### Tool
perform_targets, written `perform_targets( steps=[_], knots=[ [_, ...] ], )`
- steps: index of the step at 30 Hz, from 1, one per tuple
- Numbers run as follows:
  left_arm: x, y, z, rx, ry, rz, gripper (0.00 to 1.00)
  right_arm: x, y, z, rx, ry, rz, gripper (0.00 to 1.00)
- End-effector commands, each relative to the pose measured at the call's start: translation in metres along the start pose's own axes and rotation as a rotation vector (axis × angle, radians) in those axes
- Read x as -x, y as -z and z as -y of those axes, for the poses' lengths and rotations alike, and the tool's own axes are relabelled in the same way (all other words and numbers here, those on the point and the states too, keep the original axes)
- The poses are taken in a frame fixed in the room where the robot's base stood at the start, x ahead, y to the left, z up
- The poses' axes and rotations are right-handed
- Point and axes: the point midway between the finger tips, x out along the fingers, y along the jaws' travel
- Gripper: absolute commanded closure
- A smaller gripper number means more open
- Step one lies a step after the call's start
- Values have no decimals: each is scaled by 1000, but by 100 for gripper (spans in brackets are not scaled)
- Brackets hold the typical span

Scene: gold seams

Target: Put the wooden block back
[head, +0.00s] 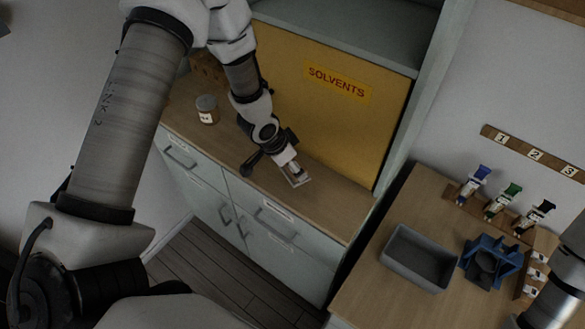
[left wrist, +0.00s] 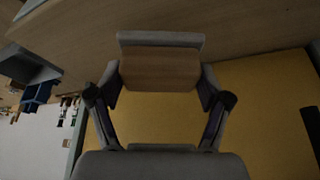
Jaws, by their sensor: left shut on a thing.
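My left gripper (head: 293,173) reaches down over the wooden counter in front of the yellow panel. In the left wrist view its two fingers (left wrist: 160,88) are closed on the sides of the wooden block (left wrist: 160,72), which has a grey strip along its far edge. In the head view the block (head: 298,180) is small and partly hidden by the gripper. It is at or just above the counter; I cannot tell whether it touches. My right gripper is out of view; only part of my right arm shows at the right edge.
The yellow panel (head: 325,110) reads SOLVENTS. A small jar (head: 207,113) stands on the counter (head: 335,215) to the left. On the right table are a grey bin (head: 419,280), a blue stand (head: 490,258) and several bottles. A numbered strip (head: 533,154) hangs on the wall.

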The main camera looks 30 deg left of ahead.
Motion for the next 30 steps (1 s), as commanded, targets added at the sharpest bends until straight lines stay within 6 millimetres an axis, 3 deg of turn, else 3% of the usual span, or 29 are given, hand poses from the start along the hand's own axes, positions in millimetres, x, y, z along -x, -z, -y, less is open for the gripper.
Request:
perform_targets(
  steps=[1, 3, 5, 8, 15, 16, 18, 30],
  knots=[
    [-22, -11, -2, 0, -2, 3, 50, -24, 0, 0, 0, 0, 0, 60],
    [-33, -15, -2, 0, -2, 2, 50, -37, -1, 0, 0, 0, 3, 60],
    [-35, -16, -2, 0, -2, 1, 50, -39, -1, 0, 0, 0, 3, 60],
    [-31, -14, -2, 0, -2, 1, 60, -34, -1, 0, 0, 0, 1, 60],
    [-35, -16, -2, 0, -2, 1, 61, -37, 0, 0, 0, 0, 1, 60],
    [-35, -16, -2, 0, -2, 1, 19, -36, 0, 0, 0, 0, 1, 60],
    [-34, -16, -2, 0, -2, 1, 0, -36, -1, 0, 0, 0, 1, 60],
    [-28, -13, -2, 0, -2, 1, 0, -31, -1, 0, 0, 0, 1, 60]
  ],
)
